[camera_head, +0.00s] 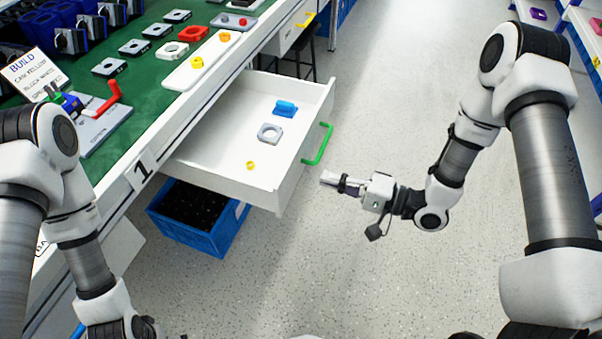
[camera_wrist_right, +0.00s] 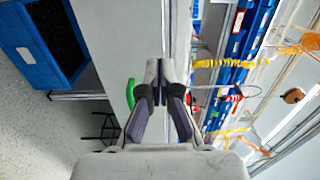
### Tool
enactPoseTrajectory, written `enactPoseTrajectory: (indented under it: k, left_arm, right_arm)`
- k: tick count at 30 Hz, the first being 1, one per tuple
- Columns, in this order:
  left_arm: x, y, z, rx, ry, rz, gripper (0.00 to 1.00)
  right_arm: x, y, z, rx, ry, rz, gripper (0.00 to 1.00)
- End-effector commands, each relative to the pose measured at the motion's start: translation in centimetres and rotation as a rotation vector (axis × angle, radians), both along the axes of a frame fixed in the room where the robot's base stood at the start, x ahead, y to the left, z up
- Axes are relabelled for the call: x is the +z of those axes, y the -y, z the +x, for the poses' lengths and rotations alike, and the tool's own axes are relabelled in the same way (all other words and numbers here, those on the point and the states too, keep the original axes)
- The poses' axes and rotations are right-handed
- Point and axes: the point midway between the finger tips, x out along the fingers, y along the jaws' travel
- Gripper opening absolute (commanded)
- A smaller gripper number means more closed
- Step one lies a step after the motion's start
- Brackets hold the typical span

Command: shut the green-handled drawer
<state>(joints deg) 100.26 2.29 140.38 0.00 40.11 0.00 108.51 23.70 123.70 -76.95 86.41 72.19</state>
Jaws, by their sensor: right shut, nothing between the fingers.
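The white drawer (camera_head: 228,176) is pulled out from the green-topped bench, with its green handle (camera_head: 318,145) on its front panel. Inside lie a blue part (camera_head: 285,108), a grey square part with a round hole (camera_head: 269,133) and a small yellow ring (camera_head: 251,166). My right gripper (camera_head: 325,178) is shut and empty, just right of the drawer front and below the handle in the head view, apart from the handle there. In the right wrist view its closed fingertips (camera_wrist_right: 160,66) are right of the green handle (camera_wrist_right: 130,93). My left gripper is not visible; only the left arm shows.
A blue bin (camera_head: 200,220) stands under the drawer. A second drawer with a yellow handle (camera_head: 306,20) is further along the bench (camera_head: 132,150). A stool (camera_head: 292,65) stands behind the open drawer. The floor (camera_head: 400,90) right of the drawer is clear.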

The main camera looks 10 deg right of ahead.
Motion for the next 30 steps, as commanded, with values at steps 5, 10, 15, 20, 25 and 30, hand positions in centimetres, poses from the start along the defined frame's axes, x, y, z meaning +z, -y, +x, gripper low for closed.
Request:
enactPoseTrajectory:
  k: [5,10,15,20,25,30]
  left_arm:
    - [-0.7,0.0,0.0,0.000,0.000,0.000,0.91]
    - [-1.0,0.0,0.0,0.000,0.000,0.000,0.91]
    - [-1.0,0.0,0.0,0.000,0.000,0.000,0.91]
    - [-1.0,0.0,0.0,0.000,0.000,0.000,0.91]
    - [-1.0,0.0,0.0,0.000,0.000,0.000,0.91]
    - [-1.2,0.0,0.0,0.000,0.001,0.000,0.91]
  right_arm:
    - [-0.2,-3.3,2.0,0.007,0.002,-0.004,0.00]
    - [-0.1,-5.2,3.4,0.003,0.001,-0.002,0.00]
    - [0.0,-5.7,3.8,0.000,0.000,0.000,0.00]
    - [0.0,-5.7,3.8,-0.001,0.000,0.000,0.00]
    - [0.0,-5.8,4.0,0.000,0.000,0.000,0.00]
    - [-0.1,-6.4,5.7,0.002,0.003,-0.002,0.00]
